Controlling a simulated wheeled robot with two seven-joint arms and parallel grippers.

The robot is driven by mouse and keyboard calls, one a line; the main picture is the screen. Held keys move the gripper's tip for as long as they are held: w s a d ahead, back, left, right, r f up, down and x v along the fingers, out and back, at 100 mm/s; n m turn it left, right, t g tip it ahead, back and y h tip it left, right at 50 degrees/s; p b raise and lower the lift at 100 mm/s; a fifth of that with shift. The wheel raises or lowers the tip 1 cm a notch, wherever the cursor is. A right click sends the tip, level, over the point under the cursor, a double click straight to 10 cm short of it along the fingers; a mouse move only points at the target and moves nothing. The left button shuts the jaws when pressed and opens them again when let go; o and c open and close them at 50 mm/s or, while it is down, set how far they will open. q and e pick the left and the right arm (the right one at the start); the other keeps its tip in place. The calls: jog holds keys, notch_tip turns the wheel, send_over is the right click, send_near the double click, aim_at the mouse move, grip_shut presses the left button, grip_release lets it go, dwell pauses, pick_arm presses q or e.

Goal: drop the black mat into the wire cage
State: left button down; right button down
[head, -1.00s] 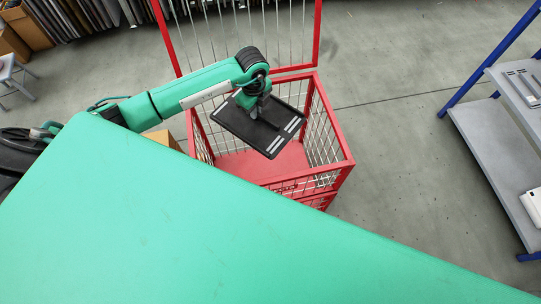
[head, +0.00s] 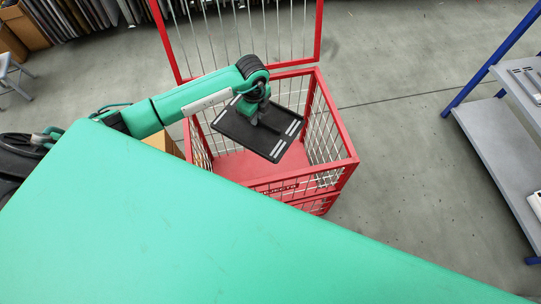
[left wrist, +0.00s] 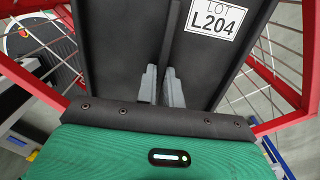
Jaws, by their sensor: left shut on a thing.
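The black mat (head: 258,131) is a flat dark rectangle with light strips near its ends. In the head view it hangs tilted over the open top of the red wire cage (head: 334,167), inside the outline of its rim. My left gripper (head: 254,117) is shut on the mat. In the left wrist view the gripper's grey fingers (left wrist: 159,88) close on a raised rib of the mat (left wrist: 110,40), which bears a white "LOT L204" label (left wrist: 214,20). The cage's red bars and wires show on both sides of the mat. My right gripper is not in view.
The cage's tall red-framed wire back panel (head: 245,35) stands behind the arm. A cardboard box (head: 163,142) is left of the cage. A grey shelf rack with blue posts (head: 495,140) stands at right, with open floor between.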

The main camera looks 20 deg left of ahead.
pick_arm(q)
jog(key=c, duration=1.5)
grip_release()
jog(key=shift+o, duration=0.2)
